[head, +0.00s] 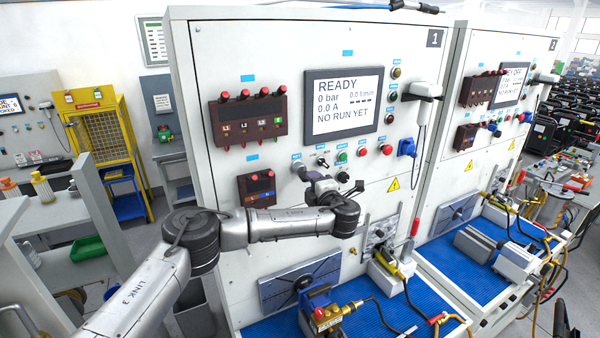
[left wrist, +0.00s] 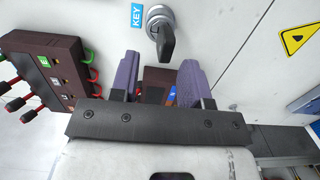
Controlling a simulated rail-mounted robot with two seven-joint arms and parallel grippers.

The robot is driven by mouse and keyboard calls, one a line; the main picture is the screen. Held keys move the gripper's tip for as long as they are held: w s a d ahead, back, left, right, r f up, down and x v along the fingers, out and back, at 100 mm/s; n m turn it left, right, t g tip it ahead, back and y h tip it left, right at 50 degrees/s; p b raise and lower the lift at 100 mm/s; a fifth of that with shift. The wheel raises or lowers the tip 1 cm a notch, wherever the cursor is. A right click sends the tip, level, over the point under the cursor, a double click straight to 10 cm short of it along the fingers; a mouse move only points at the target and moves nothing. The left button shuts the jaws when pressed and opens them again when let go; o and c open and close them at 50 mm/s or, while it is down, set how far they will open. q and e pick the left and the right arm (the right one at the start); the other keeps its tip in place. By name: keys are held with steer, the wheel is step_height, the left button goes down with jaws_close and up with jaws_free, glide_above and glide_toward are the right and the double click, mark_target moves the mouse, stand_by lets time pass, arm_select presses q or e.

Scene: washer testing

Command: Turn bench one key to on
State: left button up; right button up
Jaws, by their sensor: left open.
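The bench one key switch (left wrist: 160,22) is a round metal lock with a dark key (left wrist: 167,42) in it, beside a blue KEY label (left wrist: 137,15) in the left wrist view. In the head view the key area (head: 300,169) is at the lower left of the panel's control row, close to my gripper. My left gripper (left wrist: 159,60) is open, its two purple-grey fingers apart and nothing between them. The key stands just beyond the fingertips, roughly between their lines, apparently apart from them. My right gripper is not in view.
Bench one's screen (head: 343,103) reads READY and NO RUN YET. A brown terminal block (head: 249,120) with red caps projects left of the screen. Green (head: 342,156) and red (head: 361,152) buttons sit right of the key. Bench two (head: 490,120) stands to the right.

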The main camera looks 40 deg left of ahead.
arm_select(q)
steer(key=b+v, duration=0.1)
steer(key=v, duration=0.8)
steer(key=shift+b, duration=0.4)
